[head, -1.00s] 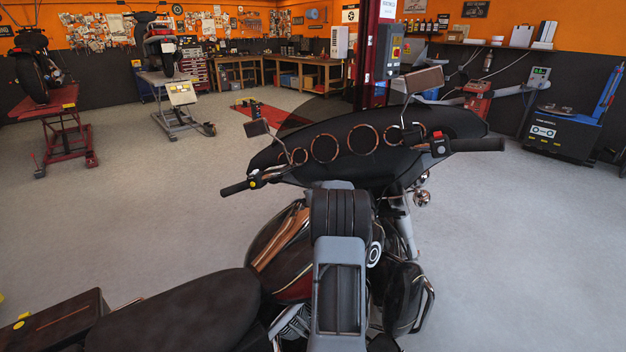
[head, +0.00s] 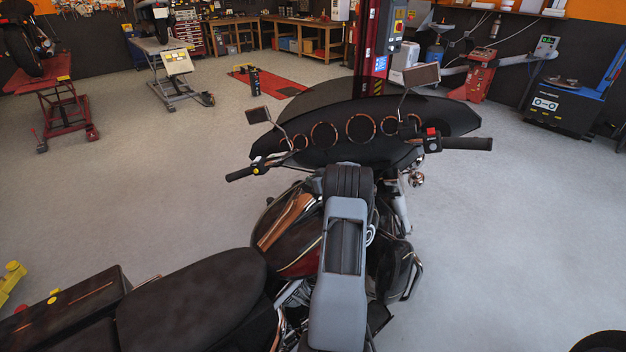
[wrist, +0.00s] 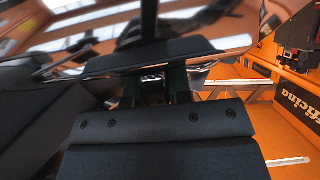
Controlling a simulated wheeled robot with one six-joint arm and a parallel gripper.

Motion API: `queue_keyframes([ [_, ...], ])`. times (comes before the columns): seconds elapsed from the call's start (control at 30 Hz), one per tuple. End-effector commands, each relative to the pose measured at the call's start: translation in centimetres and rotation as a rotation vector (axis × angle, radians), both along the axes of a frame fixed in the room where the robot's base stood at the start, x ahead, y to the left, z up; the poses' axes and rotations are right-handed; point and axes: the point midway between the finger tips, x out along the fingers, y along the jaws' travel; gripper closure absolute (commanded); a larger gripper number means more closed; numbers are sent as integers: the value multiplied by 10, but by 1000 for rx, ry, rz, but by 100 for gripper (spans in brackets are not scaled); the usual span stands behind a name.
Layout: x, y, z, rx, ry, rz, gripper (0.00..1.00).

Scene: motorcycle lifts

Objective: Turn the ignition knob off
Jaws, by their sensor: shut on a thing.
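The motorcycle (head: 292,262) stands in the middle of the head view, with a dark fairing, round copper-rimmed gauges and a brown and dark tank. My arm reaches over the tank and hides the area in front of the gauges. My gripper (wrist: 152,80) shows in the wrist view, its two dark fingers close under a shiny dark and orange surface. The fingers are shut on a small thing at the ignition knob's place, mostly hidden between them. The knob's markings and turn angle cannot be read. The gripper is hidden in the head view.
The handlebar grips (head: 466,143) and mirrors (head: 420,76) stick out on both sides of the fairing. The seat (head: 195,300) is at lower left. A red lift (head: 65,105) and a blue machine (head: 565,105) stand farther off.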

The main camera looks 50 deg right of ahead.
Motion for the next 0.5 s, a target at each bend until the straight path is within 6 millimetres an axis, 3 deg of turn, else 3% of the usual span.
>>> queue_keyframes([
  [0.23, 0, 0, 1, -1, -1, 2, 100],
  [0.27, 0, 0, 1, -1, -1, 2, 79],
  [0.5, 0, 0, 0, -1, 0, 0, 56],
])
